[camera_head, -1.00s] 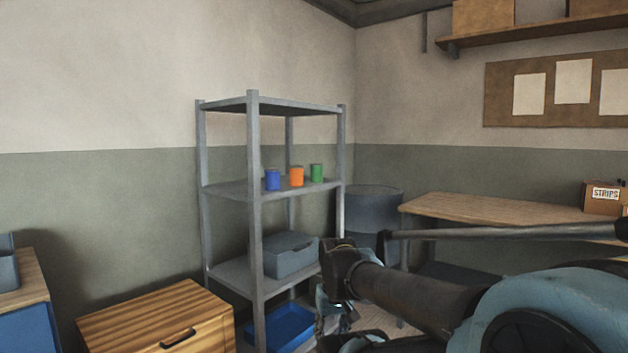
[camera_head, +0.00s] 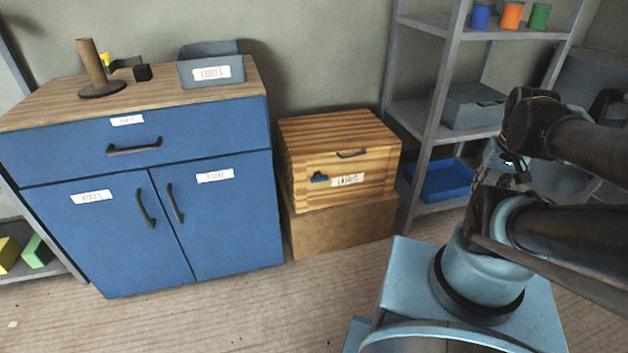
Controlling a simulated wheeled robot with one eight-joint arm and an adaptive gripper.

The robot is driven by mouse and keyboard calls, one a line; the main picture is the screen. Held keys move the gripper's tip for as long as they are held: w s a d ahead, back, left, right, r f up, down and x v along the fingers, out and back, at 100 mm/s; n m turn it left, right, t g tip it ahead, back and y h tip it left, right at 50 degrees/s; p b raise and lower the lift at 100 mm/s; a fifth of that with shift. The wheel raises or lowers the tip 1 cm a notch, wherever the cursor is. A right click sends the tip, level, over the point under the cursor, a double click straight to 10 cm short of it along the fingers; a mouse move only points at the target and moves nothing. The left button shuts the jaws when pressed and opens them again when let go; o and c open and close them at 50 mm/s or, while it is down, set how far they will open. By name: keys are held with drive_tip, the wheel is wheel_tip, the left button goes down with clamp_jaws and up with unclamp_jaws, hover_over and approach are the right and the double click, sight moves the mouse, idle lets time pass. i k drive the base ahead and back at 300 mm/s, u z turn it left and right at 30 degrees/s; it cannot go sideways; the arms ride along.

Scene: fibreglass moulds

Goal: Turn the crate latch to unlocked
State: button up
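A striped wooden crate (camera_head: 300,186) sits on a plain brown box between the blue cabinet and the grey shelf rack. Its front has a dark handle near the top and a white label. A small blue latch (camera_head: 319,177) is on the crate's front, left of the label, and looks roughly level. My gripper (camera_head: 512,172) is at the right, in front of the rack, well apart from the crate. It is small and partly hidden by my arm, so its fingers are unclear.
A blue cabinet (camera_head: 225,227) with a drawer and two doors stands left of the crate. A grey shelf rack (camera_head: 427,110) stands to its right, with a blue tray (camera_head: 445,181) low down. The floor (camera_head: 290,300) before the crate is clear.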

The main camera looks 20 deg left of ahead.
sight(317, 175)
drive_tip(key=u, duration=0.95)
drive_tip(key=k, duration=0.9)
drive_tip(key=u, duration=0.25)
drive_tip(key=i, duration=1)
drive_tip(key=u, duration=0.65)
